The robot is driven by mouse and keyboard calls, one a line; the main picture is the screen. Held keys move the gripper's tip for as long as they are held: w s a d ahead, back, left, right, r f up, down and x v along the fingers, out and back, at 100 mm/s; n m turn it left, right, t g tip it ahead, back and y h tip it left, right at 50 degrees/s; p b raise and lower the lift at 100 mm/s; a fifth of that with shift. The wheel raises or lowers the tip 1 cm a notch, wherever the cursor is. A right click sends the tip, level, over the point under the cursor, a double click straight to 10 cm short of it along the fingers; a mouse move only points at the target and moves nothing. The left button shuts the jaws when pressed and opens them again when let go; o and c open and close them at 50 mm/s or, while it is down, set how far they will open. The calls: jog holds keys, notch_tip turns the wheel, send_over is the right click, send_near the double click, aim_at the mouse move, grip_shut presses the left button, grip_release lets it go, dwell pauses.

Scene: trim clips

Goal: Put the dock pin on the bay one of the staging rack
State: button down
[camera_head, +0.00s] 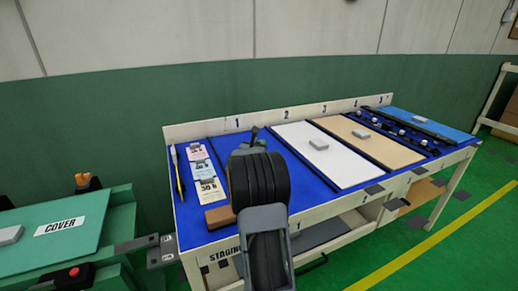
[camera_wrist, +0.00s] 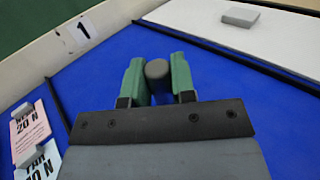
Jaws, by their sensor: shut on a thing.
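The staging rack (camera_head: 205,129) is a long white-edged table with a blue top and bay numbers along its back rail. Bay one is the blue section at the left, under the number 1 sign (camera_head: 237,122); that sign also shows in the wrist view (camera_wrist: 82,29). My gripper (camera_wrist: 157,72) has green fingers shut on a dark grey round-ended piece, apparently the dock pin (camera_wrist: 157,69). In the head view my gripper (camera_head: 254,137) is over bay one, partly hidden by my arm. Whether the pin touches the blue surface I cannot tell.
A white panel (camera_head: 310,160) with a grey block lies right, past a black divider (camera_wrist: 235,64). A green COVER table (camera_head: 85,205) stands left.

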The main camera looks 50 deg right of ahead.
jog(key=shift+f, duration=0.45)
jog(key=shift+f, duration=0.15)
jog(key=c, duration=1)
grip_release()
jog(key=shift+o, duration=0.2)
